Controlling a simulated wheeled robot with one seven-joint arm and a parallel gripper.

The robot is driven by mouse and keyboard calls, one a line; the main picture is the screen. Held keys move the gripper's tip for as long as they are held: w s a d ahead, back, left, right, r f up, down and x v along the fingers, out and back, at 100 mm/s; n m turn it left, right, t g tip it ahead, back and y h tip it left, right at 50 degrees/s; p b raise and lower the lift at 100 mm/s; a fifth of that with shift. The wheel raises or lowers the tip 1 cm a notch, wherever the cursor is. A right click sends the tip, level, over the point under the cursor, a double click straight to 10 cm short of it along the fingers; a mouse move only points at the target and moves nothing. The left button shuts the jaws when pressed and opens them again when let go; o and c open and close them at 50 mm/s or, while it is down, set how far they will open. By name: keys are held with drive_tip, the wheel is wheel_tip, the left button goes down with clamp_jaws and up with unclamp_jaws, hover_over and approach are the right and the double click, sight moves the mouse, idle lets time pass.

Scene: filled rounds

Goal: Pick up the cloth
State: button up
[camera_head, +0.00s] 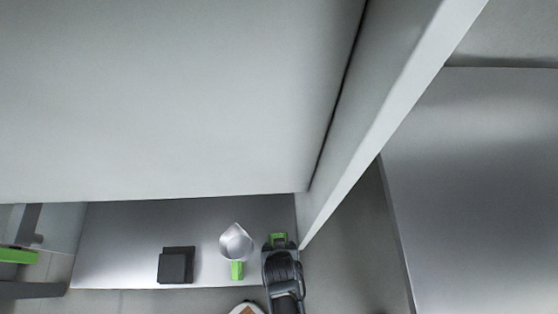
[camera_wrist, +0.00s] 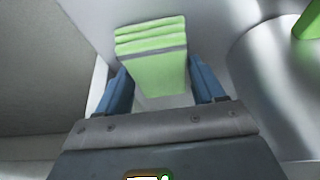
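The cloth (camera_wrist: 152,50) is a light green folded stack with a grey band across it. In the wrist view it lies straight ahead, between the blue fingers of my gripper (camera_wrist: 160,80). The fingers stand apart on either side of the cloth, close to its sides; whether they touch it is hard to tell. In the head view my gripper (camera_head: 279,248) is at the lower middle, over the right end of a metal surface (camera_head: 125,235). A small green piece of the cloth (camera_head: 278,237) shows at its tip; the rest is hidden.
A metal jug (camera_head: 236,243) with a green handle stands just left of my gripper. A dark square block (camera_head: 176,265) lies further left. A large pale panel (camera_head: 170,100) covers the upper left, and a white upright edge (camera_head: 345,200) runs close on the gripper's right.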

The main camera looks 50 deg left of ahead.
drive_tip(key=c, duration=0.4)
drive_tip(key=shift+r+p, duration=0.4)
drive_tip(key=shift+r, duration=0.1)
wheel_tip(320, 180, up, 4)
drive_tip(key=p, duration=0.2)
drive_tip(key=shift+p, duration=0.35)
drive_tip(key=s+d+r+p, duration=0.5)
drive_tip(key=d+r+p, duration=0.1)
drive_tip(key=d, duration=0.4)
drive_tip(key=shift+d+r, duration=0.15)
drive_tip(key=shift+d, duration=0.1)
drive_tip(key=shift+s, duration=0.1)
